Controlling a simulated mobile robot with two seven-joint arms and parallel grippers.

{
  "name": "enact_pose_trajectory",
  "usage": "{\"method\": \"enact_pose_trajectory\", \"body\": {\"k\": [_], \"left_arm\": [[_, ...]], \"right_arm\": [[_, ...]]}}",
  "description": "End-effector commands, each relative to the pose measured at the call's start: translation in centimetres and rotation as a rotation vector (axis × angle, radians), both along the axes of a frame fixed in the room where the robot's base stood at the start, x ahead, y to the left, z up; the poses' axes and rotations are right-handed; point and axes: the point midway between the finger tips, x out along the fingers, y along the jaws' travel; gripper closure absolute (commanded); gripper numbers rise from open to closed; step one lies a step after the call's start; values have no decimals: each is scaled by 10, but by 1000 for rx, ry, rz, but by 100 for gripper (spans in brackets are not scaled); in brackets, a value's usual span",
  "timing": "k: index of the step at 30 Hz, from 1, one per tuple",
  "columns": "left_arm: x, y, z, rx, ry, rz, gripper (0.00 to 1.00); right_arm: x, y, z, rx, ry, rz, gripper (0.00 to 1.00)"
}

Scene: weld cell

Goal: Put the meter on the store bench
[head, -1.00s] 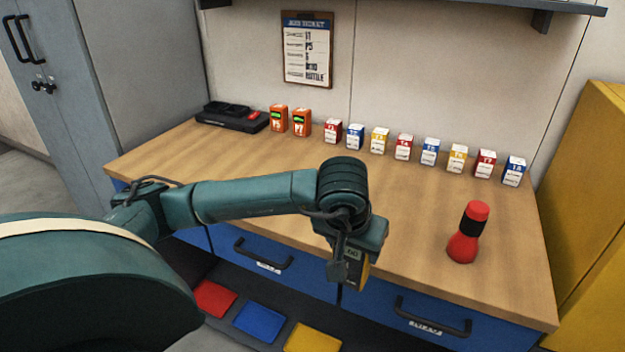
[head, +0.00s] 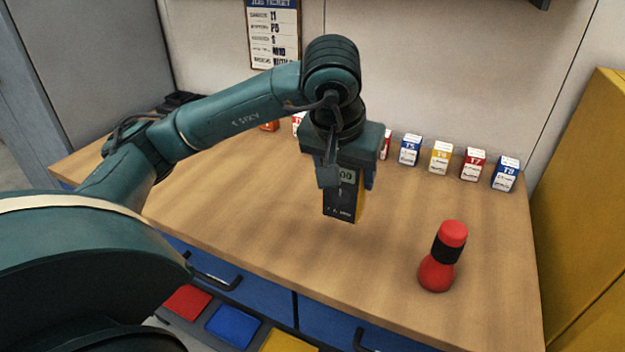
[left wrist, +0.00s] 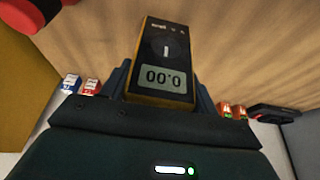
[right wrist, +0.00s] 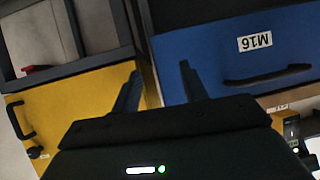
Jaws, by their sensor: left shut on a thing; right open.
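The meter (head: 343,204) is a dark block with yellow sides and a grey display. My left gripper (head: 340,175) is shut on it and holds it upright, above the middle of the wooden bench top (head: 240,215). In the left wrist view the meter (left wrist: 162,60) sits between the fingers, its display reading 0.00. I cannot tell for sure whether its lower end touches the bench.
A red and black bottle-like object (head: 443,258) stands on the bench to the right of the meter. Several small labelled boxes (head: 440,157) line the back, partly hidden by my left arm. A yellow cabinet (head: 590,220) bounds the right side. The bench's middle front is clear.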

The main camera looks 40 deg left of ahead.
Motion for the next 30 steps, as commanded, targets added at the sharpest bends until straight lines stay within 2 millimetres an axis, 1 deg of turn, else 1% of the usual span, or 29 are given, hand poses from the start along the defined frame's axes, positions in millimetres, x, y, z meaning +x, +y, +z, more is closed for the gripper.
{"method": "enact_pose_trajectory", "body": {"k": [1, 4, 6, 11, 18, 25, 29, 30], "left_arm": [[-1, 1, -12, 1, 5, 0, 72], [-1, 0, -29, 0, 4, -1, 72], [-1, 0, -38, 1, 2, -1, 72], [0, 0, -50, 0, 1, 0, 72], [-1, 0, -81, 0, 2, 0, 72], [0, 0, -83, 0, -2, 0, 72], [0, 0, -87, 0, -3, 0, 72], [0, 0, -85, 1, -1, -1, 37]], "right_arm": [[-2, 0, -1, 0, 5, -2, 56], [-6, 0, -4, -1, 18, -2, 56], [-9, 0, -6, -2, 26, -3, 56], [-10, 0, -9, -4, 32, -4, 56], [-8, 0, -6, -4, 27, -4, 56], [-6, 0, -4, -4, 22, -5, 56], [-5, 0, -9, 1, 21, -6, 56], [-5, 0, -6, 3, 20, -6, 56]]}}
